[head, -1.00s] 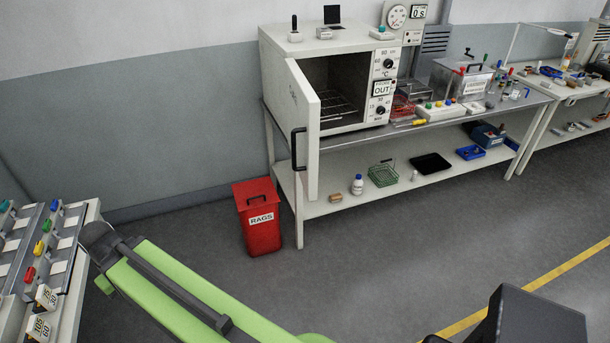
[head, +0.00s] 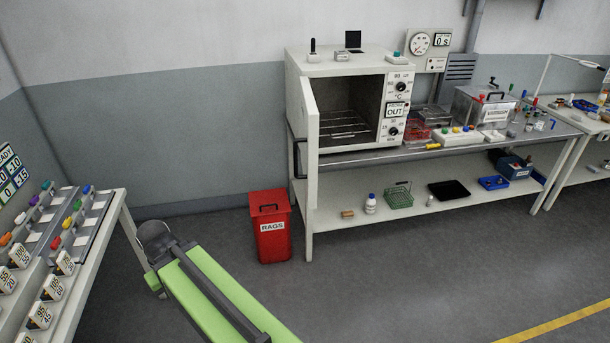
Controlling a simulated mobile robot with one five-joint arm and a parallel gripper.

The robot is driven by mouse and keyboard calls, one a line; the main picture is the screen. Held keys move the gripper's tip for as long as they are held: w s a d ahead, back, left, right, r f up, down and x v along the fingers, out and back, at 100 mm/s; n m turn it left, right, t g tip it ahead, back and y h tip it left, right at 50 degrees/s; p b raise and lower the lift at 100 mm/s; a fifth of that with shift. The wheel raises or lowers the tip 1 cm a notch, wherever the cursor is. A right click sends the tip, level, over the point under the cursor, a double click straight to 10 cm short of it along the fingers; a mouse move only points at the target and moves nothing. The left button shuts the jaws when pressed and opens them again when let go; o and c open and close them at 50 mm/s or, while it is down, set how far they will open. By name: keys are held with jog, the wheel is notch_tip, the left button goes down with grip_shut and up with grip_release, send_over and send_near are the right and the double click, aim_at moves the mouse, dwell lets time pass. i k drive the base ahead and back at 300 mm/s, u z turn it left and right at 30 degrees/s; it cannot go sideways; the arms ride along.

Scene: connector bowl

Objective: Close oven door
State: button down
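The oven (head: 362,70) is a white box on the back bench, with its dark chamber and wire racks exposed. Its white door (head: 309,125) stands open, swung outward at the left side of the opening and seen nearly edge-on. The door's black handle (head: 297,158) shows at its left, on the outer face. A green link of my arm with a dark end crosses the lower left, apart from the door. My gripper is not visible.
A red rags bin (head: 271,228) stands on the floor below and left of the door. The oven's bench (head: 466,148) carries several items. A table (head: 113,221) with coloured knobs is at left. Grey floor (head: 420,270) in front of the bench is clear.

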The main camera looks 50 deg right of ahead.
aim_at(308, 139)
jog(key=z, duration=0.05)
jog(key=i, duration=0.9)
jog(key=u, duration=0.05)
